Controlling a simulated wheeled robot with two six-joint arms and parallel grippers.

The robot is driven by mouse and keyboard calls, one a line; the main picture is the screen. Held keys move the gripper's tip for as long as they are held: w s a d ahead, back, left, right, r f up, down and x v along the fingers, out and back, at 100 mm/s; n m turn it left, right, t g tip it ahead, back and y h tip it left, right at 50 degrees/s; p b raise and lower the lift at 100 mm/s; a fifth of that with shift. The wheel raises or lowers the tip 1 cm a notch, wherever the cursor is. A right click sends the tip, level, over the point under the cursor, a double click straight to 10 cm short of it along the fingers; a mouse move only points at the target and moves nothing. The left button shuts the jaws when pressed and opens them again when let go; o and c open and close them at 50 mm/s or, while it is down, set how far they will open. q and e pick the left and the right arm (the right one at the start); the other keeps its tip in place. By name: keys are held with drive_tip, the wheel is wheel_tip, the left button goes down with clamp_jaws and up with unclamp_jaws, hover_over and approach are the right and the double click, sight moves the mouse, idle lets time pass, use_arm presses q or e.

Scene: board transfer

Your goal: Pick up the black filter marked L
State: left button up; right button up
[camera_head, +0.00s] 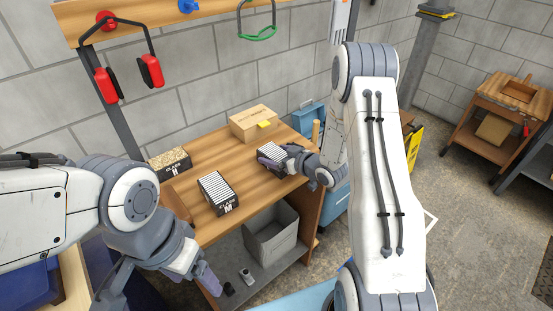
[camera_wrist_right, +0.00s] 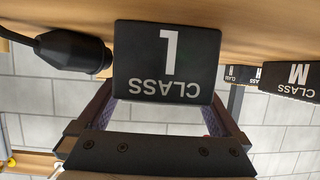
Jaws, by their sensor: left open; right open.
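The black filter marked L stands on the wooden bench at its right part; in the head view its striped pleated top (camera_head: 267,151) shows beside my right gripper (camera_head: 280,163), which covers much of it. In the right wrist view its black face with "CLASS L" (camera_wrist_right: 166,62) appears upside down, close up, between the two fingers of my right gripper (camera_wrist_right: 162,115). That gripper is open, one finger on each side; whether the fingers touch the filter I cannot tell. My left gripper (camera_head: 203,280) is open and empty, low in front of the bench.
A filter marked M (camera_head: 218,193) stands mid-bench and one marked H (camera_head: 170,161) at the left. A cardboard box (camera_head: 253,122) is at the back. A grey bin (camera_head: 271,235) sits on the lower shelf. A dark rounded object (camera_wrist_right: 70,52) is beside the L filter.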

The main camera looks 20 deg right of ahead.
drive_tip(key=c, duration=1.2)
drive_tip(key=shift+r, duration=0.15)
drive_tip(key=shift+c, duration=0.2)
